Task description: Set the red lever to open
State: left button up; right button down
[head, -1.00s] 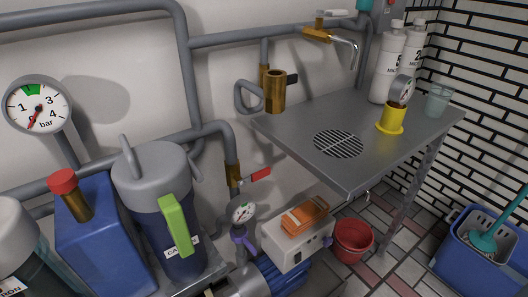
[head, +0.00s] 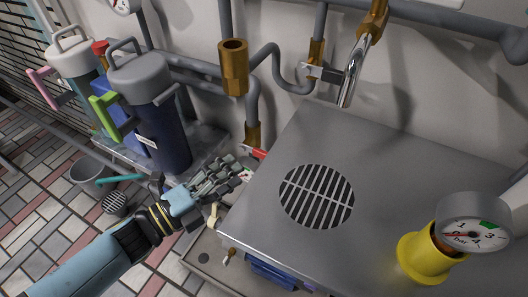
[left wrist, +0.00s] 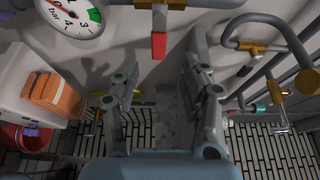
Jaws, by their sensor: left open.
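The red lever (head: 255,153) sits on a brass valve (head: 252,134) on a grey wall pipe, left of the steel table. It sticks out sideways from the valve, across the pipe's line. My left gripper (head: 238,170) reaches in from the lower left with its fingers open and empty, just below and left of the lever. In the left wrist view the red lever end (left wrist: 159,45) shows between and beyond the two spread fingers (left wrist: 162,72). I cannot tell whether a finger touches it. My right gripper is not in view.
The steel table (head: 380,150) with a round grille stands close on the right of the lever. A dark blue canister (head: 160,120) stands to its left.

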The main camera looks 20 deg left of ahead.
aim_at(262, 157)
pick_arm(q)
jog(key=x, duration=0.9)
jog(key=shift+d+f+b, duration=0.1)
jog(key=shift+d+b, duration=0.05)
jog(key=shift+b, duration=0.15)
grip_shut()
